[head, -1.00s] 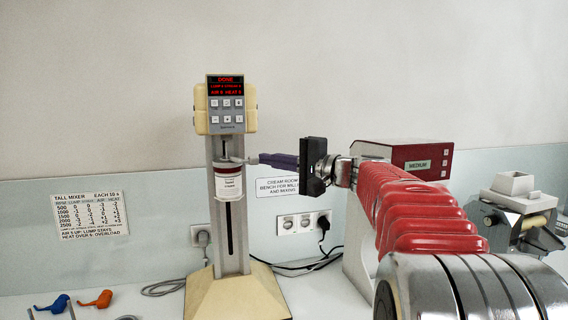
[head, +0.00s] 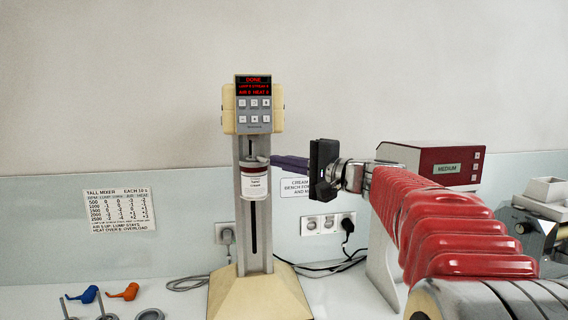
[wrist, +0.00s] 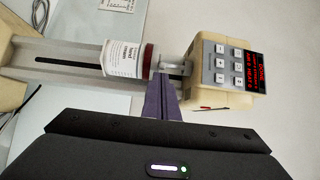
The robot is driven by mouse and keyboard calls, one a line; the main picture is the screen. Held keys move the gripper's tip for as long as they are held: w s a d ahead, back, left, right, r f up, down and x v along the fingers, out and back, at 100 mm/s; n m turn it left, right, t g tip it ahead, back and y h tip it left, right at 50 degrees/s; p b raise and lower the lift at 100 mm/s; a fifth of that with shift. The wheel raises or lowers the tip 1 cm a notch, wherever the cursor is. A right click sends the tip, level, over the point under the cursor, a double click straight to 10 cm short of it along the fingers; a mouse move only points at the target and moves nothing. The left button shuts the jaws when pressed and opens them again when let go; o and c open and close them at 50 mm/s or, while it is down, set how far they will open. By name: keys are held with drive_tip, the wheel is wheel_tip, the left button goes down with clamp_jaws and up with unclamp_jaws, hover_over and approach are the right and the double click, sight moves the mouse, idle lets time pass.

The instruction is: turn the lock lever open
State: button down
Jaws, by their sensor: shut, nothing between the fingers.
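The tall cream-and-grey mixer (head: 253,180) stands with a white jar (head: 255,184) with a dark red band held on its column. The small pale grey lock lever (head: 262,158) sits at the top of the jar, under the control head. In the wrist view the lever (wrist: 174,66) shows between the jar (wrist: 125,60) and the keypad. My gripper (head: 272,161) reaches in from the right, its purple fingers shut and empty. The fingertips (wrist: 160,86) are right beside the lever and the jar's rim; I cannot tell whether they touch.
The mixer display (head: 253,84) reads DONE in red. Blue (head: 82,295) and orange (head: 122,292) small items lie at the front left. Cables and sockets (head: 328,223) are behind.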

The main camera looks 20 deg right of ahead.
drive_tip(key=shift+s+a+m+t+h, duration=0.3)
drive_tip(key=shift+a+m+h, duration=0.2)
drive_tip(key=shift+h, duration=0.2)
drive_tip(key=shift+s+a+m+t+h, duration=0.1)
drive_tip(key=shift+a+m+t+h, duration=0.15)
drive_tip(key=shift+a+m+h, duration=0.45)
drive_tip(key=shift+s+a+m+t+h, duration=0.2)
drive_tip(key=shift+m+h, duration=0.25)
drive_tip(key=shift+h, duration=0.6)
drive_tip(key=shift+s+a+m+t+h, duration=0.1)
drive_tip(key=shift+a+m+t+h, duration=0.15)
drive_tip(key=shift+a+m+h, duration=0.45)
drive_tip(key=shift+a, duration=0.65)
drive_tip(key=shift+d, duration=0.2)
approach(264, 161)
drive_tip(key=shift+s+a+f, duration=0.1)
drive_tip(key=shift+s+a, duration=0.15)
drive_tip(key=shift+s, duration=0.55)
drive_tip(key=shift+s+a+r, duration=0.1)
drive_tip(key=shift+s+a, duration=0.15)
drive_tip(key=shift+s, duration=0.55)
drive_tip(key=shift+s+a+f, duration=0.1)
drive_tip(key=shift+s+a, duration=0.15)
drive_tip(key=shift+s, duration=0.55)
